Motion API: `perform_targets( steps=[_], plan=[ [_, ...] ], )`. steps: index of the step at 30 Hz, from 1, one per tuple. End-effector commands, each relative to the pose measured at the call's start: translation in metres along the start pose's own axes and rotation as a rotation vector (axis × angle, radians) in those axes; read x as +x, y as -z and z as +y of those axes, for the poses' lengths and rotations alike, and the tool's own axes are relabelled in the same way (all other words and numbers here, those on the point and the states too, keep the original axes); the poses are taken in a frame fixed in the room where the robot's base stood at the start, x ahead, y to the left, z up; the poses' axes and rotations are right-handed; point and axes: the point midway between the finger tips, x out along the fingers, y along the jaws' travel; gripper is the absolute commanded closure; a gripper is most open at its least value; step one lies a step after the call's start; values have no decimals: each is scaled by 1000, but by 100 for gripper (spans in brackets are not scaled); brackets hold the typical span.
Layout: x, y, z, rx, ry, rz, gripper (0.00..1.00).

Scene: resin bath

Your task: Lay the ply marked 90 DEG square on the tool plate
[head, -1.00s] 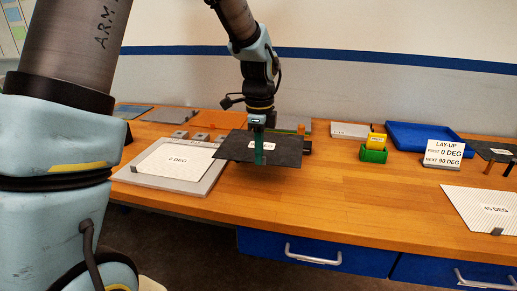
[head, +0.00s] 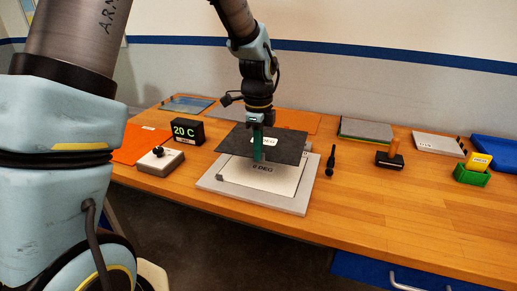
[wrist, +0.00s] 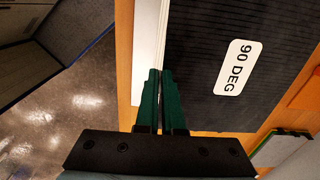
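The ply marked 90 DEG (head: 290,148) is a black sheet with a white label. Its label reads clearly in the wrist view (wrist: 205,75). My gripper (head: 258,157) is shut on the ply's near edge and holds it roughly flat. In the wrist view, the green fingers (wrist: 160,88) pinch that edge. The ply is above the grey tool plate (head: 290,205), apparently raised, and hides its back part. A white ply marked 0 DEG (head: 275,182) lies on the plate. The held ply looks turned slightly relative to the plate.
A 20 C display (head: 187,131) and a grey box with a knob (head: 160,160) stand left. Open floor shows at the front.

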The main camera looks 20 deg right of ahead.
Motion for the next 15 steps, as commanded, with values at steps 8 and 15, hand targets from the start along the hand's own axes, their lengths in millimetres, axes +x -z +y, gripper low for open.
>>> perform_targets(
  steps=[8,15],
  plan=[
    [0,0,0,0,0,0,100],
    [14,-1,0,0,-1,-1,100]
  ],
)
